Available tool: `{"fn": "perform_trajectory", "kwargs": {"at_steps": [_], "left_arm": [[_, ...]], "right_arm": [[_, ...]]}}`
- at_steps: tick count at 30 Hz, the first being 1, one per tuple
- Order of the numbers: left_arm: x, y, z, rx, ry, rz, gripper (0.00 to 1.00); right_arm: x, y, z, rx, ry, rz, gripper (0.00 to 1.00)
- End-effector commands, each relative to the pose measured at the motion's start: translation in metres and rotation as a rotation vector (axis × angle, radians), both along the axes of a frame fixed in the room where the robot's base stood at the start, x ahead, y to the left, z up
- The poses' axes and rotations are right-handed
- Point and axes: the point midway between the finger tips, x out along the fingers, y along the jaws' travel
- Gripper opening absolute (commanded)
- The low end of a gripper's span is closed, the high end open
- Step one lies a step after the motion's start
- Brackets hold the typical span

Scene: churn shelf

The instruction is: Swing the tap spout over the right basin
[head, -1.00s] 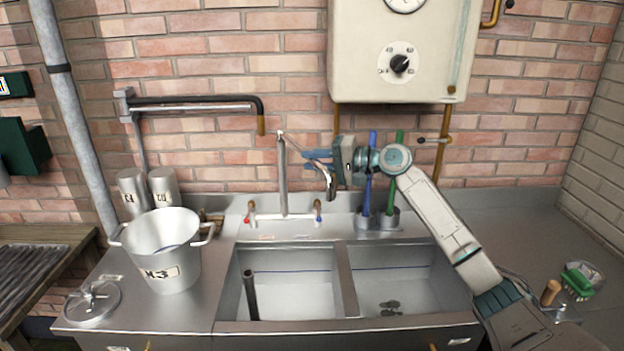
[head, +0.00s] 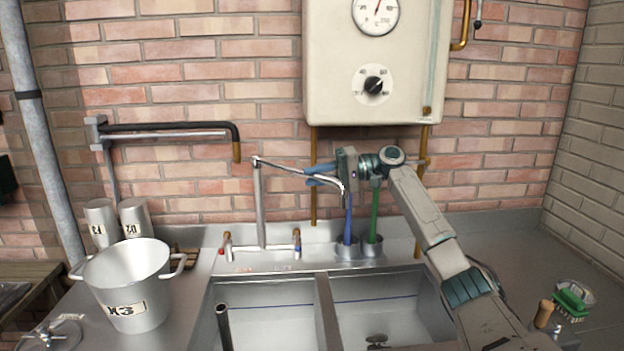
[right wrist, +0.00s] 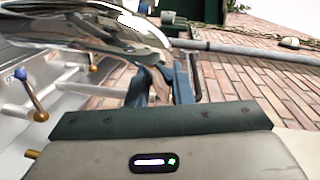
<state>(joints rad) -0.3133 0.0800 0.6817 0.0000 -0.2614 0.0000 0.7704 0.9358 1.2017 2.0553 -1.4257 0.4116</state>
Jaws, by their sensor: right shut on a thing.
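The chrome tap stands behind the sink, with its upright post (head: 260,205) and a long spout (head: 295,168) reaching right from the top. The spout's down-turned tip (head: 342,188) appears just right of the line of the divider (head: 325,305) between the left basin (head: 275,322) and the right basin (head: 390,315). My right gripper (head: 313,175) has its blue fingers shut on the spout, partway along it. In the right wrist view, the blue fingers (right wrist: 165,85) are beside the shiny spout (right wrist: 95,25), close up. My left gripper is not in view.
Blue (head: 348,222) and green (head: 373,215) upright handles stand in metal cups behind the right basin. A boiler (head: 375,60) hangs above. A large pot (head: 128,285) is at left; a green brush (head: 572,300) lies at right.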

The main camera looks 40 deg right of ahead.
Motion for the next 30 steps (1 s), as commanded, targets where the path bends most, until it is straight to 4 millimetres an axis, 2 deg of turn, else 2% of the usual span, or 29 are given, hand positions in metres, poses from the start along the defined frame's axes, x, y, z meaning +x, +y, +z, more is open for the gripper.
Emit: {"fn": "perform_trajectory", "kwargs": {"at_steps": [7,8,10,11,22,26,30], "left_arm": [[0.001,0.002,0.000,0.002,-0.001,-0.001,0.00],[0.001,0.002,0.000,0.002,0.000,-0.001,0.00],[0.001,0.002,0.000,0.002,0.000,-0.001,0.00],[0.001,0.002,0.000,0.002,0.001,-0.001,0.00],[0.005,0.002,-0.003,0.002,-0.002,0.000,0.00],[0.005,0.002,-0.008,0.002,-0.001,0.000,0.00],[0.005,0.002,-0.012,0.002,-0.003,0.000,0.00]], "right_arm": [[0.001,0.001,0.001,0.002,-0.003,-0.002,0.00],[0.001,0.001,0.001,0.002,-0.003,-0.002,0.26],[0.001,0.001,0.001,0.001,-0.002,-0.002,0.39],[0.001,0.001,0.001,0.001,-0.002,-0.002,0.41],[0.001,0.001,0.004,0.000,-0.002,-0.001,0.41],[0.002,0.002,0.017,0.001,-0.004,0.000,0.41],[0.003,0.003,0.038,0.002,-0.010,0.001,0.42]]}}
